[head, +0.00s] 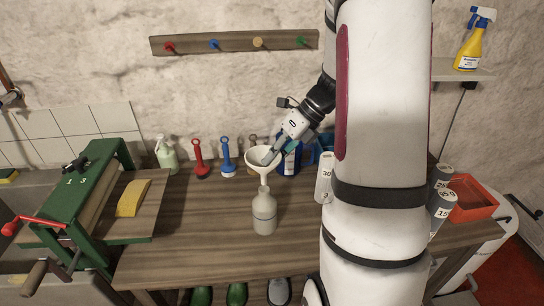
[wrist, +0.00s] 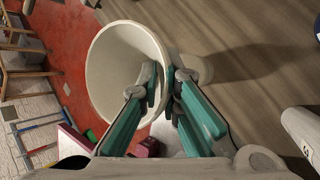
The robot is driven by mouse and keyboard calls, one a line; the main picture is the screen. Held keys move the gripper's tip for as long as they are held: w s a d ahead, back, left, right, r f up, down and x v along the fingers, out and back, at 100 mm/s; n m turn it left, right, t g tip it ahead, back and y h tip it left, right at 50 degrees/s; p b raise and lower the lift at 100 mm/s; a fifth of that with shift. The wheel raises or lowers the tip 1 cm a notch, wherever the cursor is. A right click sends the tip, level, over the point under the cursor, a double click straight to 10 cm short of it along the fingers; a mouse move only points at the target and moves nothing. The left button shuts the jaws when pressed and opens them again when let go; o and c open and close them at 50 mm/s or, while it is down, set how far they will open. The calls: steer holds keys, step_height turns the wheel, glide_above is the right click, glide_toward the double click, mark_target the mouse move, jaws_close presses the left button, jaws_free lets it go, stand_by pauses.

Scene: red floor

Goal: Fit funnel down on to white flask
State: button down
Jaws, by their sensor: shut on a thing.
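The white funnel (head: 262,166) is upright above the white flask (head: 264,213), its spout pointing down at the flask's mouth. The spout's tip meets the flask's top in the head view; I cannot tell whether it is inside the neck. The flask stands upright on the wooden bench. My gripper (head: 271,156) comes from the upper right and is shut on the funnel's rim. In the wrist view the funnel (wrist: 112,68) shows its wide open mouth, and my gripper (wrist: 166,88) has one finger inside the wall and one outside. The flask is mostly hidden there.
Behind stand a pump bottle (head: 166,155), red (head: 201,163) and blue (head: 227,160) handled tools and a blue container (head: 290,160). A green press (head: 80,195) is at left. Grey numbered cylinders (head: 441,203) and a red tray (head: 472,199) are at right. The bench (head: 190,230) left of the flask is clear.

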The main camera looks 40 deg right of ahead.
steer(key=shift+f+b, duration=1.3)
steer(key=shift+f, duration=1.4)
steer(key=c, duration=1.7)
jaws_free()
steer(key=shift+d+r, duration=0.1)
steer(key=v, duration=1.1)
steer(key=shift+s+r, duration=0.15)
steer(key=shift+r, duration=0.15)
steer(key=shift+d, duration=0.15)
